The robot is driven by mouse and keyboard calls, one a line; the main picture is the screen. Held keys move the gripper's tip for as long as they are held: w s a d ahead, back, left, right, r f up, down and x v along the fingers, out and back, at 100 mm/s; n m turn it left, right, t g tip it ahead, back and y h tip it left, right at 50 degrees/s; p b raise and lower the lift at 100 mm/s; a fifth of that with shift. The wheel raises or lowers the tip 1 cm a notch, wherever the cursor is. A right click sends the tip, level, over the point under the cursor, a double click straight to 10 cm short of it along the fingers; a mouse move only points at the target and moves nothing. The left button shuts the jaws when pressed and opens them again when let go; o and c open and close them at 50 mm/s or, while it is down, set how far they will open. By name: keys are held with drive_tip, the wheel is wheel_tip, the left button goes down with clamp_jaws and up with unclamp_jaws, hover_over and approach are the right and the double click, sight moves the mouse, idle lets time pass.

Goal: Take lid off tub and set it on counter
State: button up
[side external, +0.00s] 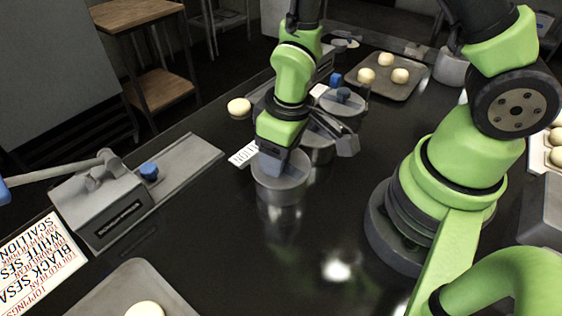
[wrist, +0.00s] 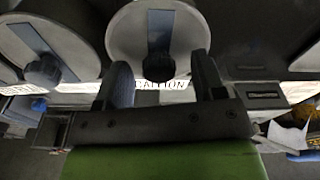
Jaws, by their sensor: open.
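A round grey metal tub (side external: 278,196) stands on the dark counter (side external: 225,240) with its flat lid (side external: 297,172) on. In the wrist view the lid (wrist: 187,25) carries a dark knob (wrist: 158,68) and a blue-grey strip. My gripper (side external: 279,162) is low over this lid and points down. In the wrist view my gripper (wrist: 161,66) is open, with one finger to each side of the knob. I cannot tell whether a finger touches it. The knob is hidden behind my gripper in the side external view.
A second lidded tub (wrist: 25,65) is close on the left in the wrist view. A white lettered label (side external: 242,154) lies beside the near tub. A grey lever device (side external: 105,205) is at left.

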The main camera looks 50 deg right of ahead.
drive_tip(key=shift+f, duration=0.4)
drive_tip(key=c, duration=1)
drive_tip(key=shift+w+r, duration=0.1)
drive_tip(key=shift+r, duration=0.05)
